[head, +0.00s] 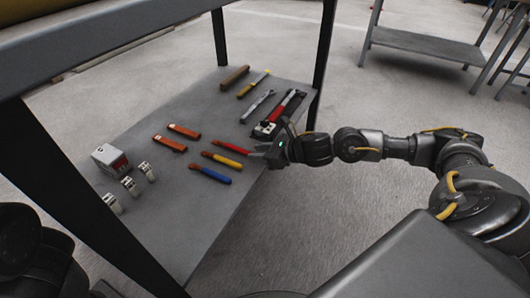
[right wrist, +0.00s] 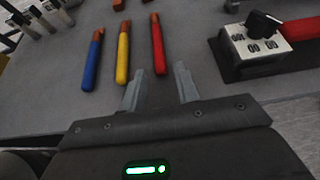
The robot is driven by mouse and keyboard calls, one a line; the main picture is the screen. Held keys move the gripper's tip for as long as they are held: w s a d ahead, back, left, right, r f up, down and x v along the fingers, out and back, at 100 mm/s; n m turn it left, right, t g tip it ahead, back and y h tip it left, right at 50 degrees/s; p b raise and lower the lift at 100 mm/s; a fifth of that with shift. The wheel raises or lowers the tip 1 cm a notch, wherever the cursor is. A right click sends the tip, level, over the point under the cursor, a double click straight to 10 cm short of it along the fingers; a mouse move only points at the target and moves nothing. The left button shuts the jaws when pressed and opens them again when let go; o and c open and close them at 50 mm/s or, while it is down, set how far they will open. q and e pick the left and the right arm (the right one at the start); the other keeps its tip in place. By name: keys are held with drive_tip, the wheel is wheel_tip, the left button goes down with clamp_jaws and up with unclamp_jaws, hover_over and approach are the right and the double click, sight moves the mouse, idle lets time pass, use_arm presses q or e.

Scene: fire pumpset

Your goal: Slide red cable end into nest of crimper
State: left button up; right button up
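The red cable (head: 225,146) lies on the grey table, the nearest of three coloured pieces to the crimper. In the right wrist view the red cable (right wrist: 158,45) points its near end toward the gap between my fingertips. The crimper (head: 269,129) lies on a dark base, with a silver block and a red handle. It also shows in the right wrist view (right wrist: 254,45), to the right of my gripper. My right gripper (head: 260,151) is open and empty at the table's edge; its spread fingers show in the wrist view (right wrist: 158,85). My left gripper is out of view.
A yellow cable (head: 227,160) and a blue cable (head: 215,176) lie beside the red one. Orange tools (head: 184,131), a white-and-red box (head: 110,158), pale connectors (head: 130,185) and hand tools (head: 256,106) lie around. Dark table posts (head: 323,45) rise near the crimper. The near tabletop is clear.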

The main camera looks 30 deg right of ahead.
sight(250, 152)
drive_tip(key=shift+x, duration=1.5)
